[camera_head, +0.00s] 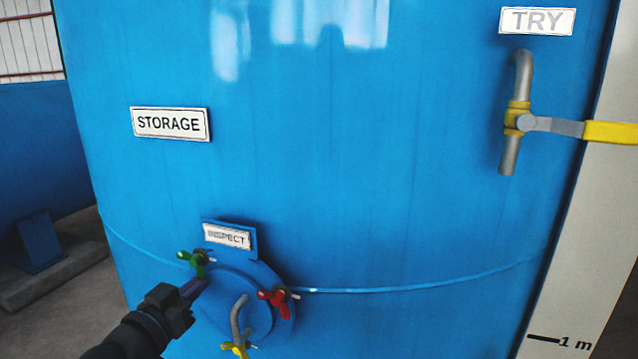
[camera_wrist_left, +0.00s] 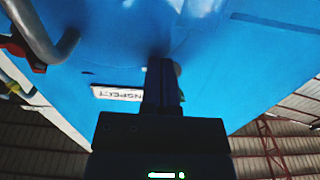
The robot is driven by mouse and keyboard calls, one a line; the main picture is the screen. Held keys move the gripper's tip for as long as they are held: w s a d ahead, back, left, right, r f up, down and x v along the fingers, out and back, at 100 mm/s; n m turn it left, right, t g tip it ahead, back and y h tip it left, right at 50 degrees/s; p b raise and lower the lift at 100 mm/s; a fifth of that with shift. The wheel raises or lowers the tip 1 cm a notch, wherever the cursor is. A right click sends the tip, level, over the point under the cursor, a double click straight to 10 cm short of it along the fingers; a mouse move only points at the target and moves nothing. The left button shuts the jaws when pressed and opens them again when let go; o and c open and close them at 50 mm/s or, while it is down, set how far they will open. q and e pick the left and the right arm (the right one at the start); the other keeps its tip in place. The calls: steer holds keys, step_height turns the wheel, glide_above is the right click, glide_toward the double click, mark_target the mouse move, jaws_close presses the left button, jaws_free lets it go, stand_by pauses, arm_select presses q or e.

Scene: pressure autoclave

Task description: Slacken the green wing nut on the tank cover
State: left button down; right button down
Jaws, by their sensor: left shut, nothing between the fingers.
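The green wing nut (camera_head: 195,261) sits at the upper left of the round blue cover (camera_head: 279,318) low on the blue tank (camera_head: 350,200). My left gripper (camera_head: 201,283) is shut, with its fingertips just below and right of the green wing nut; I cannot tell whether they touch it. A red wing nut (camera_head: 273,297) and a yellow wing nut (camera_head: 237,348) also sit on the cover. My right gripper is not in view.
A grey bent handle (camera_head: 238,318) stands out from the cover, close right of my left gripper. An INSPECT plate (camera_head: 227,236) is above the cover. A grey pipe with a yellow-handled valve (camera_head: 518,118) projects at the upper right.

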arm_select(q)
steer(key=p+v, duration=0.1)
steer(key=v, duration=0.1)
steer(key=p+v, duration=0.1)
steer(key=v, duration=0.1)
steer(key=p+v, duration=0.1)
steer(key=v, duration=0.1)
steer(key=shift+d+f, duration=0.15)
steer(key=shift+f, duration=0.2)
